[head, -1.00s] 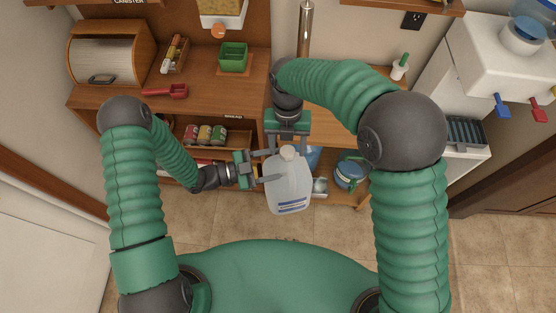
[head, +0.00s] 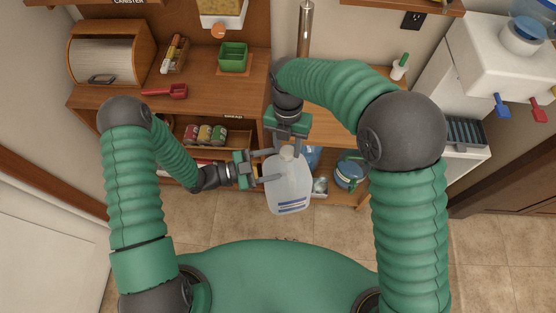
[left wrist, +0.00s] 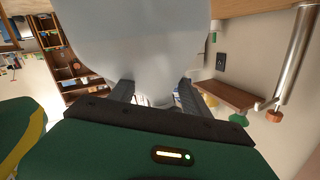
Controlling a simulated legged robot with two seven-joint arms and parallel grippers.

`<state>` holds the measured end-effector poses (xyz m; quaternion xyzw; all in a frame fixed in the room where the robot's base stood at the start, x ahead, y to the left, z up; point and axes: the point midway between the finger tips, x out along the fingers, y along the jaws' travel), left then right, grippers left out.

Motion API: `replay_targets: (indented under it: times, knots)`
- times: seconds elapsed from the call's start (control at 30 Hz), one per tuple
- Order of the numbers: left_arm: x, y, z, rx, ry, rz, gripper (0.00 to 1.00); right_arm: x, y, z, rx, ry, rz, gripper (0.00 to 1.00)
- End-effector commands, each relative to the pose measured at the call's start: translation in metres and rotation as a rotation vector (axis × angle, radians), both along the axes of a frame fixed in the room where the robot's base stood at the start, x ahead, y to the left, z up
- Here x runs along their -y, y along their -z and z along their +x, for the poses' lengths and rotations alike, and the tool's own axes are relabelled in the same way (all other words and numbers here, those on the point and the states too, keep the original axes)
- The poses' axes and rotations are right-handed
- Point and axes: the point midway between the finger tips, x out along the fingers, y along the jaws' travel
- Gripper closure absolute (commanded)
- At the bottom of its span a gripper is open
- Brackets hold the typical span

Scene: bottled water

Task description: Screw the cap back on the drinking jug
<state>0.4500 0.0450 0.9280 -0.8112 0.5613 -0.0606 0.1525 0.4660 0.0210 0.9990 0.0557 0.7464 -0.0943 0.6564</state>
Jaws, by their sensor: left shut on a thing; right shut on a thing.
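The drinking jug (head: 289,190) is a translucent white plastic jug with a blue-striped label, seen near the middle of the head view. My left gripper (head: 265,179) is shut on the jug from the left side. The jug's pale body also fills the top of the left wrist view (left wrist: 135,35), between the fingers of my left gripper (left wrist: 158,94). My right gripper (head: 287,146) comes from above and is shut on the pale cap (head: 287,153) at the jug's mouth. The fingers partly hide the cap, and I cannot tell how far it sits on the threads.
A wooden counter (head: 120,105) with a bread box (head: 108,55), a red scoop (head: 166,91) and a green container (head: 233,57) lies behind. A blue pot (head: 350,172) stands on a low shelf to the right of the jug. Floor tiles (head: 232,222) are clear in front.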

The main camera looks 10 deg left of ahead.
Motion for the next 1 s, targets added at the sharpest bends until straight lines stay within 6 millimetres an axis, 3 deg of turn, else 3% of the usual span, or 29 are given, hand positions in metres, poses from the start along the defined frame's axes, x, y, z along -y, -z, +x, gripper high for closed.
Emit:
replay_targets:
  times: [0.6,0.8,1.0]
  knots:
    - [0.0041,-0.0061,-0.0011,0.007,0.009,-0.015,1.00,-0.0074,-0.0001,0.0008,0.069,1.979,-0.263,1.00]
    - [0.0048,-0.0060,-0.0020,0.006,0.012,-0.016,1.00,-0.0078,-0.0002,0.0021,0.077,2.268,-0.300,1.00]
    - [0.0052,-0.0060,-0.0024,0.004,0.012,-0.017,1.00,-0.0079,-0.0006,0.0024,0.076,2.287,-0.300,1.00]
